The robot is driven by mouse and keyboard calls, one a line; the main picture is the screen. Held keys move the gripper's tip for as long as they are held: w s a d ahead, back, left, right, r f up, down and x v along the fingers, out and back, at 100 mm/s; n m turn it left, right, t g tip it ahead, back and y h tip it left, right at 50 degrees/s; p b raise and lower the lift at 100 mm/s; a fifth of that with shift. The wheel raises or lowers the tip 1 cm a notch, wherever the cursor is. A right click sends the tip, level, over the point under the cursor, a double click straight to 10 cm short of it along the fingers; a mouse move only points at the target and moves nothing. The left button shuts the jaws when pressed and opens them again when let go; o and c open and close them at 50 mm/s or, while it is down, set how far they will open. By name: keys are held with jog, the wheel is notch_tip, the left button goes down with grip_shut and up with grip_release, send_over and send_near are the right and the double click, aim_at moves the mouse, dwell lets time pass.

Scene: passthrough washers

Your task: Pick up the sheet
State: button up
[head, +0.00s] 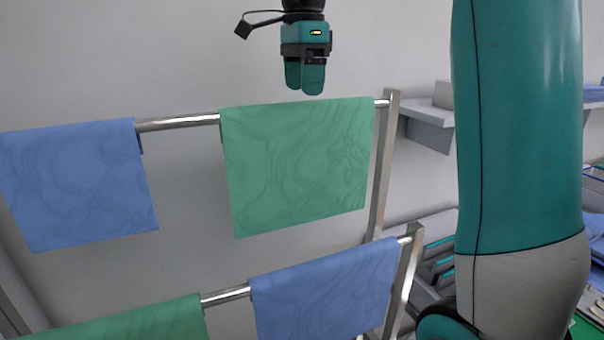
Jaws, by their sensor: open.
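A green sheet (295,165) hangs over the upper rail of a metal rack, at the middle of the head view. A blue sheet (80,185) hangs on the same rail at the left. On the lower rail hang a second blue sheet (325,290) and a second green sheet (130,322), cut off by the bottom edge. My gripper (305,90) points down and appears above the upper green sheet's top edge, apart from it. Its fingers are open and nothing shows between them. Which sheet is meant cannot be told.
The rack's upper rail (178,123) and lower rail (226,295) are bare between sheets. A rack post (382,165) stands right of the green sheet. A grey wall shelf (430,130) is behind it. My arm blocks part of the right side.

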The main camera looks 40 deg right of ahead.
aim_at(302, 118)
jog(key=shift+w+f+b, duration=0.1)
jog(key=shift+f+b, duration=2.95)
jog(key=shift+f, duration=0.6)
jog(key=shift+a+r, duration=0.1)
jog(key=c, duration=1.2)
jog(key=shift+c, duration=0.2)
